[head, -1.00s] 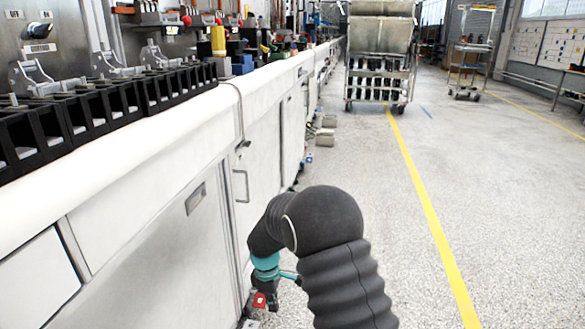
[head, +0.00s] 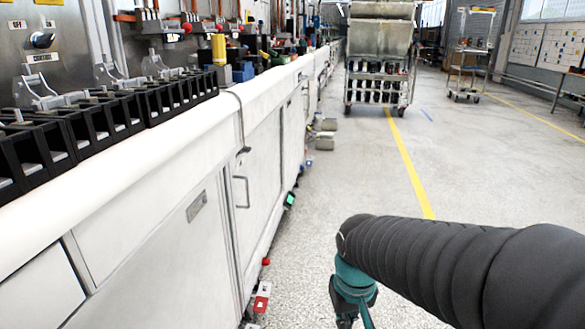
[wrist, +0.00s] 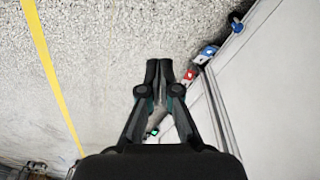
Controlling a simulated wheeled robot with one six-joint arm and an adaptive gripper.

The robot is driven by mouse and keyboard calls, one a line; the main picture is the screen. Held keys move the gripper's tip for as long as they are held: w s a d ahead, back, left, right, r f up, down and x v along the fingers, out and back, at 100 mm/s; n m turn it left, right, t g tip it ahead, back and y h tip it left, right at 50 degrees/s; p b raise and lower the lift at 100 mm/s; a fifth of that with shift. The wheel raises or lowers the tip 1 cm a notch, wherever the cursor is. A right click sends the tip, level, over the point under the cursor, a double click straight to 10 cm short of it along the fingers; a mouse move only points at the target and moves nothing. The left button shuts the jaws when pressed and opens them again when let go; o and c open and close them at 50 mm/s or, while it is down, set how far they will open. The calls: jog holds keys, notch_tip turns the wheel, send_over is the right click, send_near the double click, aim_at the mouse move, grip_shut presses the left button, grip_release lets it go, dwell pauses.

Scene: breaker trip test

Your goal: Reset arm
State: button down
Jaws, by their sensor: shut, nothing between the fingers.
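My gripper (wrist: 158,72) shows in the wrist view with its two fingers together, pointing down toward the speckled floor. Nothing is between the fingertips. In the head view my arm reaches in from the right edge and bends down, and the fingertips are cut off by the bottom of the frame. The gripper hangs over the open floor (head: 420,170), to the right of the white bench front (head: 165,250) and apart from it.
Along the foot of the bench lie a red-and-white item (head: 262,297), a red knob (head: 266,262) and a green-lit item (head: 289,200). Black breaker housings (head: 100,115) line the bench top. A wheeled cart (head: 380,60) stands ahead.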

jog(key=s+d+r+m+t+p, duration=0.1)
jog(key=s+d+r+t, duration=0.3)
jog(key=s+r, duration=0.5)
jog(key=shift+d+m, duration=0.6)
jog(key=shift+d, duration=0.3)
